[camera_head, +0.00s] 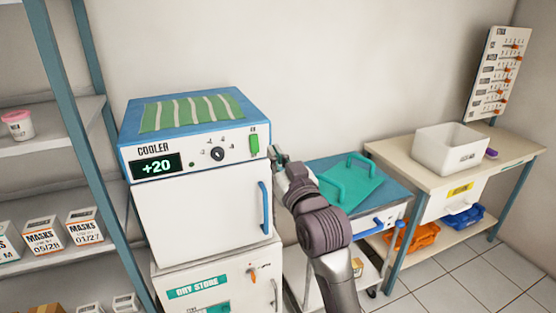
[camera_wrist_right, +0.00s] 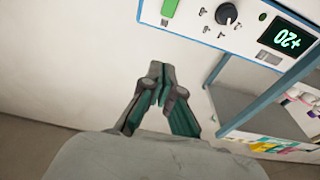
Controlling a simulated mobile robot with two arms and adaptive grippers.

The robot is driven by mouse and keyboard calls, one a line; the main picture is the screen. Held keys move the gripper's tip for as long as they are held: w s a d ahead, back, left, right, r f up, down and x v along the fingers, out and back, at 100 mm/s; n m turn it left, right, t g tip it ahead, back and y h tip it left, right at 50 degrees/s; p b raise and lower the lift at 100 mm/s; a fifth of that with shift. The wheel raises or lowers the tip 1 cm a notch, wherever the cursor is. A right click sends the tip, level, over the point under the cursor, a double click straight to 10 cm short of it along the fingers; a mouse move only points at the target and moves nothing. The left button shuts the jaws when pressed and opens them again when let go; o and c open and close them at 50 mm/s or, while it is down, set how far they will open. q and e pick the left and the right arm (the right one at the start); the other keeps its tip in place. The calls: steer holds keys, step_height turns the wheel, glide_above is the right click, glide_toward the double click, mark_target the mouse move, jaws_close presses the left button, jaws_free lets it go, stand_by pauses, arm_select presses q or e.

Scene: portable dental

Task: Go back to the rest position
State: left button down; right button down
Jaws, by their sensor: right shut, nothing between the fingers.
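My right gripper (camera_head: 279,156) is raised just right of the cooler's (camera_head: 205,203) upper front corner, close to the green switch (camera_head: 254,145). In the right wrist view, its fingers (camera_wrist_right: 157,82) are shut with nothing between them. The cooler's control panel (camera_wrist_right: 245,22) is beyond the fingertips there, with a gap showing between. The cooler's display (camera_head: 157,167) reads +20, and its white door is closed. My left gripper is not in view.
A shelf rack (camera_head: 62,92) with mask boxes stands at the left. A table (camera_head: 412,176) holding a white bin (camera_head: 452,146) stands at the right. Tiled floor is free at the lower right.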

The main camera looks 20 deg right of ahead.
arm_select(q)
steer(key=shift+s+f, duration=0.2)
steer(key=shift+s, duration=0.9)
arm_select(e)
steer(key=shift+s, duration=0.5)
